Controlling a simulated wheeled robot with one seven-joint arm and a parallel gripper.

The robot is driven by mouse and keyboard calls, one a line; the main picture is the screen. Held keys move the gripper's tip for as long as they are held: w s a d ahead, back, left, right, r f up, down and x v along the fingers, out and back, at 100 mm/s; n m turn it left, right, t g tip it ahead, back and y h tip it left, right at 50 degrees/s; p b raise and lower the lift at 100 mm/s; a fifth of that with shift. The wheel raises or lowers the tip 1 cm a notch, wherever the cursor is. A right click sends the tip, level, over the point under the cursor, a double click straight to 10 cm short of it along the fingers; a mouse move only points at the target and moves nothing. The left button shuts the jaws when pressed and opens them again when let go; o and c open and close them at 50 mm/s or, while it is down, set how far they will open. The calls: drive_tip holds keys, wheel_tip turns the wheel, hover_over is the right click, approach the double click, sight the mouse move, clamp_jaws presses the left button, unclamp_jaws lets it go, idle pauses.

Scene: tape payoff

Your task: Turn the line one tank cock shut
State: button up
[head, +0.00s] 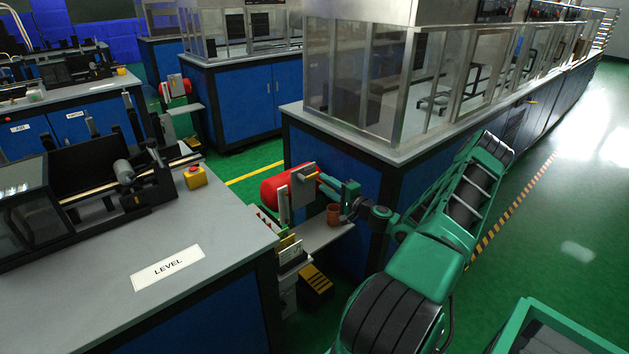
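A red tank (283,184) lies on its side beside a narrow shelf, in the gap between two benches, in the middle of the head view. An upright grey plate with a small tan block (306,170) stands at its right end. My gripper (325,183) is at this end of the tank, its fingertips close to the block. The cock's handle is too small and too covered by the fingers to make out. I cannot tell if the fingers touch or grip it. A second red tank (177,86) sits farther back; no line number is readable on either.
A brown cup (333,214) stands on the shelf (318,234) just below my gripper. A grey bench (215,222) with a LEVEL label is at left; a glazed blue cabinet (250,104) is behind. A black-and-yellow step (315,284) is below. Open green floor lies right.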

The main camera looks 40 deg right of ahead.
sight(314, 176)
drive_tip(key=w, duration=0.5)
drive_tip(key=shift+w+d, duration=0.1)
drive_tip(key=shift+w, duration=0.25)
clamp_jaws()
